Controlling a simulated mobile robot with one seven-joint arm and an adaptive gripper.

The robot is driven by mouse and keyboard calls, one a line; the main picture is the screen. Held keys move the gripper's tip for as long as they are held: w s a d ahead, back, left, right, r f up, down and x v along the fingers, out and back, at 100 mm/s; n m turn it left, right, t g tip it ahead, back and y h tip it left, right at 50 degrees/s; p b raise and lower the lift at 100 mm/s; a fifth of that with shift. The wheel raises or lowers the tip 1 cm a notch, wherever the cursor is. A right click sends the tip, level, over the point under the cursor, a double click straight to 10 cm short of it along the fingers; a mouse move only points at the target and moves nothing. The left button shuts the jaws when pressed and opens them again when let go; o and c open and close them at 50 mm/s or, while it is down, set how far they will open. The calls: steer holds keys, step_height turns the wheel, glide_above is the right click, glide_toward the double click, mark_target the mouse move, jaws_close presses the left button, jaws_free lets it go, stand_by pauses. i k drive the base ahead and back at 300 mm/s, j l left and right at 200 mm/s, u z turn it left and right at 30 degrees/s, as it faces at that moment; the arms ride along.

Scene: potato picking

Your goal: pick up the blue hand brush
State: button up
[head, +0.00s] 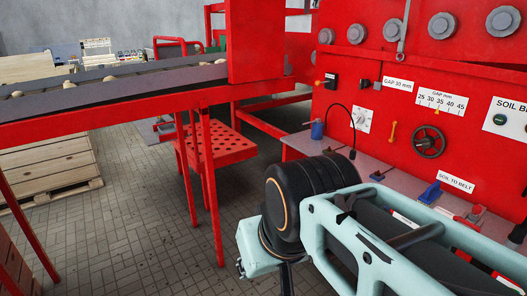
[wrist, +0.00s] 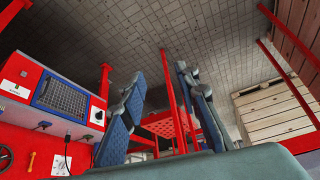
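A small blue object with a paler lower edge, seemingly the blue hand brush (head: 430,192), lies on the grey ledge (head: 395,178) of the red machine in the head view, right of its middle. My arm passes in front of the ledge, nearer to the camera. The brush cannot be made out in the wrist view. My gripper (wrist: 161,82) is open in the wrist view, with a clear gap between its two blue-padded fingers and nothing held. It is apart from the ledge. In the head view its fingers are not clearly seen, hidden by my arm.
A blue bottle-like object (head: 317,130), a small dark item (head: 377,175) and a red-handled item (head: 475,214) share the ledge. A black cable hangs above it. A red conveyor frame (head: 110,112) and a perforated red step (head: 222,144) stand left. Tiled floor (head: 120,215) lies open below.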

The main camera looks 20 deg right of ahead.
mark_target(433, 194)
steer(key=z, duration=1.9)
